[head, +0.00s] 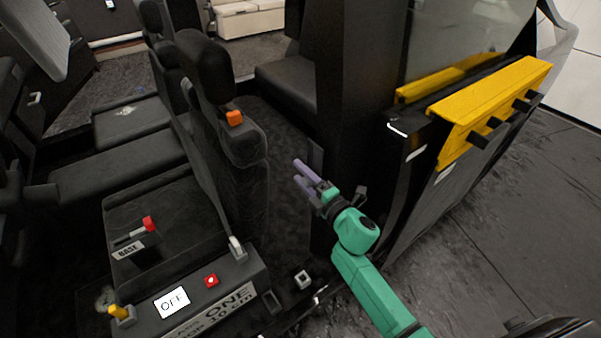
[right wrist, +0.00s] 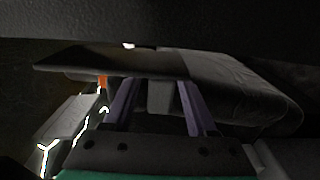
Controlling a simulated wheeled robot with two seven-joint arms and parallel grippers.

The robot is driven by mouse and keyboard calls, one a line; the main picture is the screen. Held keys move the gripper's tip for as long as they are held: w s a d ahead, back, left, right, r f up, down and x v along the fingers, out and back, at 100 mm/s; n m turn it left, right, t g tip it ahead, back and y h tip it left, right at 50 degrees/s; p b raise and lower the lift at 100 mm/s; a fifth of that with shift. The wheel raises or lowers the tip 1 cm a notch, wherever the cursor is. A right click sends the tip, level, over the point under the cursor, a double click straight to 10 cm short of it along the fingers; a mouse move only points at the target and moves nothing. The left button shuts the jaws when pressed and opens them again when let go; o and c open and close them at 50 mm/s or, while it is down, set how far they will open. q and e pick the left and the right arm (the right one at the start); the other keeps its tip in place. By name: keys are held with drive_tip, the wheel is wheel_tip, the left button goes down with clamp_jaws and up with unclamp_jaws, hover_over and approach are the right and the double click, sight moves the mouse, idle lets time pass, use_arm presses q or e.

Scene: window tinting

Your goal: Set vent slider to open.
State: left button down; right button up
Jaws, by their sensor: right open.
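No part is clearly labelled as the vent slider, so I cannot tell which one it is. A red-knobbed slider (head: 148,224) sits on a dark seat base at the left of the head view, beside a label that seems to read BASE. My right gripper (head: 302,179) is open and empty, with purple fingers pointing up-left between the seat and the door. It is well apart from the red knob. In the right wrist view its fingers (right wrist: 158,85) are spread, with a dark flat panel (right wrist: 110,60) beyond them. My left gripper is not in view.
An orange block (head: 234,118) is on the seat back. The open door with a yellow rail (head: 490,105) is at right.

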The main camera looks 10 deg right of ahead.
drive_tip(key=shift+w+a, duration=0.15)
drive_tip(key=shift+w, duration=0.15)
clamp_jaws()
idle(1.2)
